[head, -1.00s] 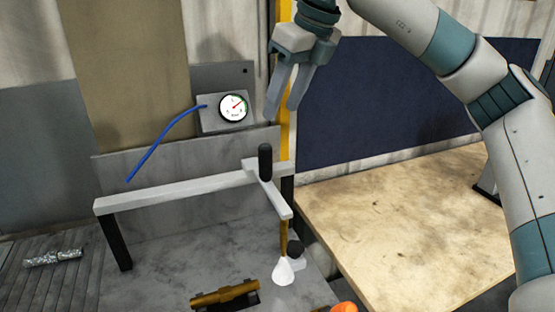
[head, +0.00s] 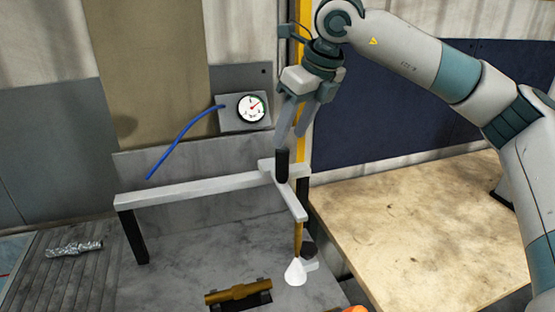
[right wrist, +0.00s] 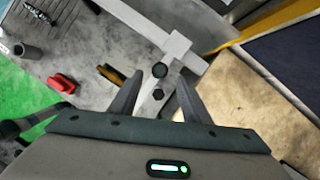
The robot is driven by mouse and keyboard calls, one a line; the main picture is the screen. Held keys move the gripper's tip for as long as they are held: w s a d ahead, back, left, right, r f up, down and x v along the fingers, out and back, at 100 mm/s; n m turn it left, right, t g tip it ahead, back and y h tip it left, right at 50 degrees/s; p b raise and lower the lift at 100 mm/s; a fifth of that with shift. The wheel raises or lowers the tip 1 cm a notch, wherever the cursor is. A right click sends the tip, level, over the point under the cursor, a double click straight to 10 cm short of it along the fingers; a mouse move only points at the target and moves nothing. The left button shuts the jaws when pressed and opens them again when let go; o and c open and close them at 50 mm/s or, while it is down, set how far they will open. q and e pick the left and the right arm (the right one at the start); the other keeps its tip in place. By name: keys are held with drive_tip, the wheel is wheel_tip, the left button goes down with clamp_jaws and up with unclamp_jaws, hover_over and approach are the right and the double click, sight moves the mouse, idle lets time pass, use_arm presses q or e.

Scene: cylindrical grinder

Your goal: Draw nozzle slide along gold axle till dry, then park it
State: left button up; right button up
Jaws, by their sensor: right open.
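The nozzle slide (head: 291,201) is a pale block and arm at the right end of a light rail (head: 190,191), with an upright black handle (head: 282,166). A brass nozzle (head: 298,238) hangs from its arm, with a white cone (head: 295,273) below its tip. The gold axle (head: 238,293) lies in a dark cradle at the bottom, left of the cone. My right gripper (head: 290,138) is open, pointing down, its fingertips just above or beside the handle's top. In the right wrist view the handle (right wrist: 160,70) shows between the spread fingers. My left gripper is not in view.
A gauge (head: 251,108) with a blue hose (head: 180,138) is on the back panel. A yellow post (head: 300,60) stands behind my right gripper. A silvery rod (head: 74,249) lies at left. A wooden table (head: 410,220) at right is bare. A red object (right wrist: 62,82) shows in the wrist view.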

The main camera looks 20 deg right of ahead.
sight(277, 164)
drive_tip(key=p+x, duration=0.3)
drive_tip(key=x, duration=0.8)
clamp_jaws()
